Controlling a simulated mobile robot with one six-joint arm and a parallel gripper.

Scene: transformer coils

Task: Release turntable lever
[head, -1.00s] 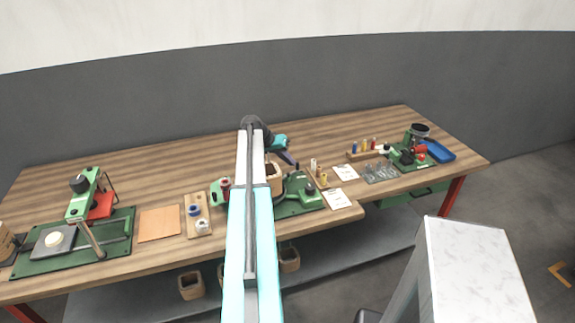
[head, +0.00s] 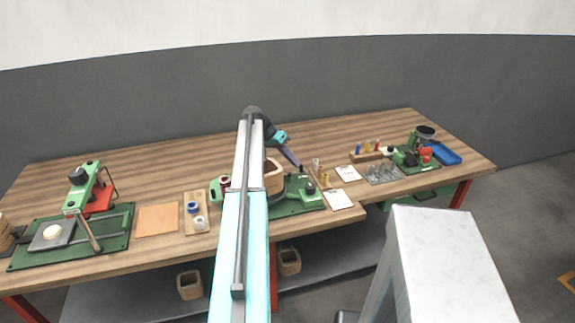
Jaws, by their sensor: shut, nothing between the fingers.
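The turntable is a green machine (head: 305,192) near the front edge of the table, partly hidden behind my arm. A tan square coil former (head: 273,177) sits on it, its left part covered by the arm. I cannot clearly make out the lever; a dark knob-like part shows on the green base. My gripper (head: 297,162) is dark and slim, shut and empty. It points down and to the right, above and behind the green base, just right of the former. Whether its tip touches anything is too small to tell.
A wooden rack with spools (head: 196,212) and an orange pad (head: 158,219) lie left. A green press (head: 92,190) stands at the far left. Cards, small pegs and a blue tray (head: 446,154) are to the right. The back of the wooden table (head: 170,160) is clear.

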